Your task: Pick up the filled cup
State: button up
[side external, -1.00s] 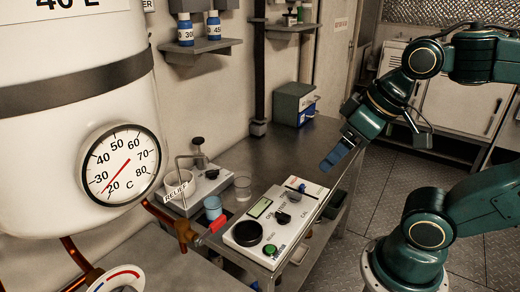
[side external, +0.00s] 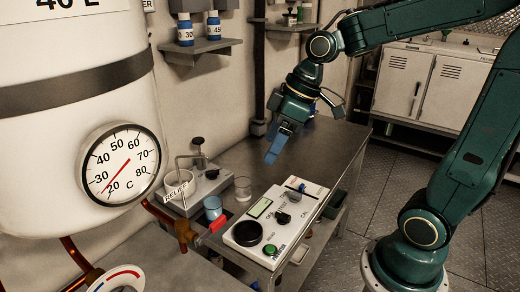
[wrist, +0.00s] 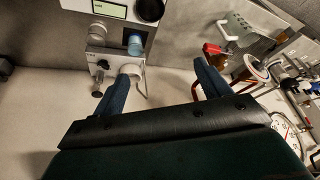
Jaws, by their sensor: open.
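A small blue cup (side external: 212,208) stands upright near the red-handled tap. It also shows in the wrist view (wrist: 135,43), on a dark square. A clear cup (side external: 243,188) stands behind it to the right, and it shows in the wrist view too (wrist: 103,34). I cannot tell for certain which cup is filled. My gripper (side external: 272,158) hangs above the bench, up and to the right of both cups, touching neither. In the wrist view its blue fingers (wrist: 160,86) are spread apart with nothing held between them.
A control panel (side external: 275,222) with a green screen and knobs lies right of the cups. A red-handled tap (side external: 190,234) projects close to the blue cup. A grey stand (side external: 200,188) is behind, and a white tank (side external: 70,150) is at left. The bench's back right (side external: 325,150) is clear.

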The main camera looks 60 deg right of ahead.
jog(key=w+d+f+n+y, duration=0.2)
jog(key=w+f+n+y, duration=0.15)
jog(key=w, duration=0.35)
jog(key=n+t+y, duration=0.1)
jog(key=n+y, duration=0.3)
jog(key=y, duration=0.2)
send_near(212, 197)
jog(key=s+d+r, duration=0.1)
jog(key=s+r, duration=0.2)
jog(key=r, duration=0.1)
jog(key=shift+s+d+f, duration=0.15)
jog(key=shift+d, duration=0.1)
jog(key=shift+a, duration=0.1)
jog(key=x, duration=0.8)
jog(key=shift+a, duration=0.2)
jog(key=shift+x, duration=2.65)
